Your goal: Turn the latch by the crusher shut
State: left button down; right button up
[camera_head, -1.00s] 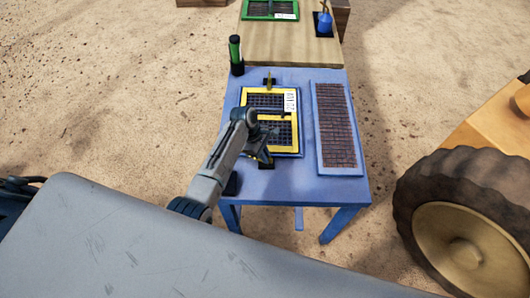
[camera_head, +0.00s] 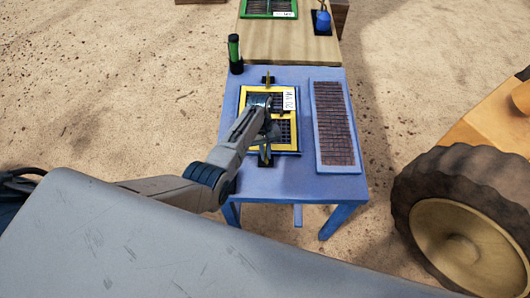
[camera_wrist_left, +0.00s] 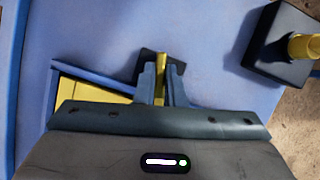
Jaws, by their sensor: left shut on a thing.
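A yellow-framed dark mesh screen (camera_head: 245,120) lies on the blue table. A small near latch (camera_head: 265,161) with a black base sits at its near edge, and a yellow far latch (camera_head: 268,79) at its far edge. My left gripper (camera_head: 266,152) reaches over the screen and is shut on the near latch. In the left wrist view, the latch's yellow bar (camera_wrist_left: 160,80) stands between the fingers of the gripper (camera_wrist_left: 162,82), and the frame's yellow corner (camera_wrist_left: 90,90) shows to the left. The gripper hides how the bar lies against the frame. My right gripper is out of view.
A brown mesh panel in a blue tray (camera_head: 317,130) lies to the right. A green and black cylinder (camera_head: 234,48) stands at the far left corner. The left wrist view shows a black block (camera_wrist_left: 270,55) with a yellow post. A large wheel (camera_head: 465,225) is at right.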

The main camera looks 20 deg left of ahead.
pick_arm(q)
jog(key=shift+w+d+m+y, duration=0.1)
jog(key=shift+m+y, duration=0.4)
jog(key=shift+m, duration=1.1)
jog(key=c, duration=1.5)
grip_release()
jog(key=b+v, duration=0.3)
jog(key=v, duration=0.7)
jog(key=shift+w+r, duration=0.3)
jog(key=shift+r, duration=0.05)
